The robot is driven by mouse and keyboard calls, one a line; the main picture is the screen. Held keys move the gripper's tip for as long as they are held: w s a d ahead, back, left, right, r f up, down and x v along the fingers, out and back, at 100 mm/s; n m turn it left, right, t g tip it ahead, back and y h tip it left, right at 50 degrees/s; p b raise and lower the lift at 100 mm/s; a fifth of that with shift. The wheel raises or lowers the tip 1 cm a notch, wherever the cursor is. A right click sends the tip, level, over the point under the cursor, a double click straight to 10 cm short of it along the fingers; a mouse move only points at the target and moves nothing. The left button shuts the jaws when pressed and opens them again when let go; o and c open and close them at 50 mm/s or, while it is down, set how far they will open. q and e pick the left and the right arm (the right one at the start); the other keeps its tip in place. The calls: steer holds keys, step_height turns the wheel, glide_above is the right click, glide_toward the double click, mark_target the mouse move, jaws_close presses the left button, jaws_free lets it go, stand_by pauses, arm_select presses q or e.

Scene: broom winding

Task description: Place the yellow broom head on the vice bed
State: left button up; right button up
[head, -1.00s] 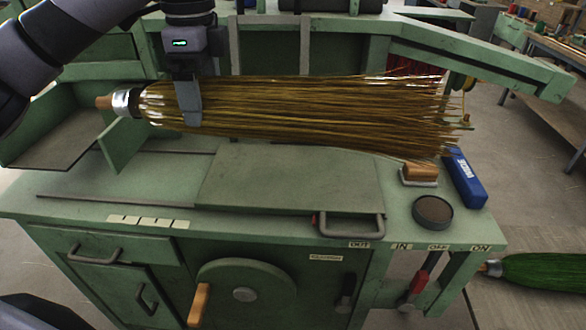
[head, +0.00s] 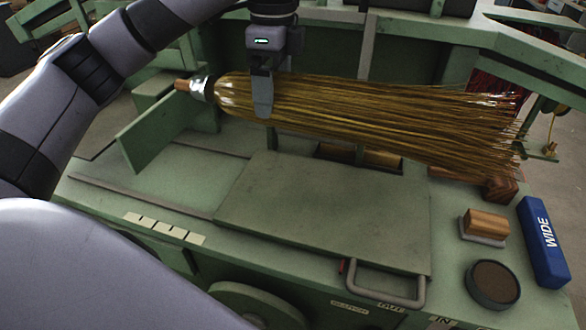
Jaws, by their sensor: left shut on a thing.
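The yellow broom head (head: 370,112) lies level in the air, its metal collar and short wooden stub at the left and its loose bristle ends at the right. My left gripper (head: 262,95) comes down from above and is shut on the broom head near its collar end. The green bench with a raised flat plate (head: 330,210) and a metal handle (head: 385,290) is below and nearer than the broom head. I take this plate for the vice bed. My right gripper is not in view.
A blue block marked WIDE (head: 543,243), a wooden-backed brush (head: 485,226) and a round dark tin (head: 493,284) stand at the bench's right end. An upright green panel (head: 158,128) stands at the left. The plate is clear.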

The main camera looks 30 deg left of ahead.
arm_select(q)
step_height(320, 180, down, 17)
stand_by(0.6)
steer(key=shift+f, duration=0.2)
steer(key=o, duration=1.1)
step_height(320, 180, up, 12)
steer(key=shift+d+r, duration=0.15)
steer(key=shift+r, duration=0.05)
steer(key=shift+f, duration=0.1)
